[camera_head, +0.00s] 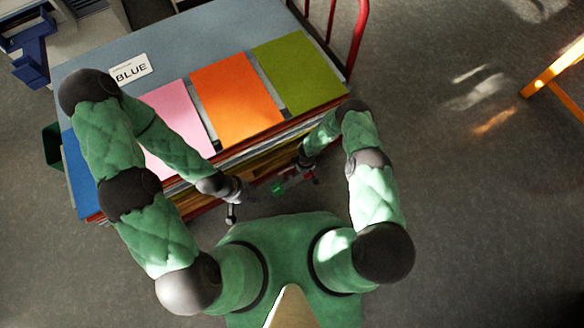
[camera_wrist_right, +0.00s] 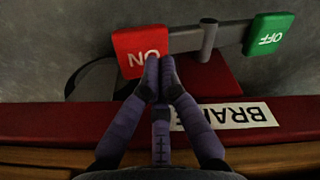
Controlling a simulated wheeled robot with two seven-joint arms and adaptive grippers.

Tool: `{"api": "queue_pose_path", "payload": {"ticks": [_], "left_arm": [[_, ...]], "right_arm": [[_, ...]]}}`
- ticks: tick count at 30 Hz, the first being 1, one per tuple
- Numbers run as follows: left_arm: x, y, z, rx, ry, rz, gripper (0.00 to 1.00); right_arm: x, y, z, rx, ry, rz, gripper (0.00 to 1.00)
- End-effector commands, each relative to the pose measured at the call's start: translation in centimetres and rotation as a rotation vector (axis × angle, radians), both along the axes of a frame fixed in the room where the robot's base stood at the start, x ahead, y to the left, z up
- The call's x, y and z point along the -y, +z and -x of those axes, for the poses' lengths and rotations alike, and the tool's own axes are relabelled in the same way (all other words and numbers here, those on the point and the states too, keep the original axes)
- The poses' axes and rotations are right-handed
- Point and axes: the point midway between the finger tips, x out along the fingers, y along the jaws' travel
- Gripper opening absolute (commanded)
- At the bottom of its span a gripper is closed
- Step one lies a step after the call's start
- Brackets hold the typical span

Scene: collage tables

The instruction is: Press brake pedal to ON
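The brake pedal is a grey bar with a red ON pad (camera_wrist_right: 138,48) at one end and a green OFF pad (camera_wrist_right: 268,38) at the other. In the right wrist view, my right gripper (camera_wrist_right: 158,75) is shut with nothing between its fingers. Its fingertips overlap the lower edge of the red pad; whether they touch it I cannot tell. A white BRAKE label (camera_wrist_right: 235,115), partly covered by the fingers, is on the red frame below. In the head view the pedal's green pad (camera_head: 277,189) shows small under the cart's edge. My left gripper (camera_head: 232,206) is left of it, too small to read.
The cart (camera_head: 200,40) has pink (camera_head: 175,125), orange (camera_head: 236,95) and green (camera_head: 300,72) sheets on top, a BLUE card (camera_head: 130,68) and a red handle (camera_head: 357,38). An orange stand (camera_head: 550,75) is far right. Floor right of my right arm is clear.

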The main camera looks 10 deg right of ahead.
Motion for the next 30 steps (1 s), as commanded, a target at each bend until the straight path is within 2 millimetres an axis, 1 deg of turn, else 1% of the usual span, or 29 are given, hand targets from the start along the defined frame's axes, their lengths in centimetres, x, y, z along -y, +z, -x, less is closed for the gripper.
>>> {"api": "queue_pose_path", "payload": {"ticks": [30], "left_arm": [[0.0,0.0,0.0,0.000,0.000,0.000,0.40]], "right_arm": [[0.0,-1.3,0.0,0.000,0.000,0.000,0.00]]}}
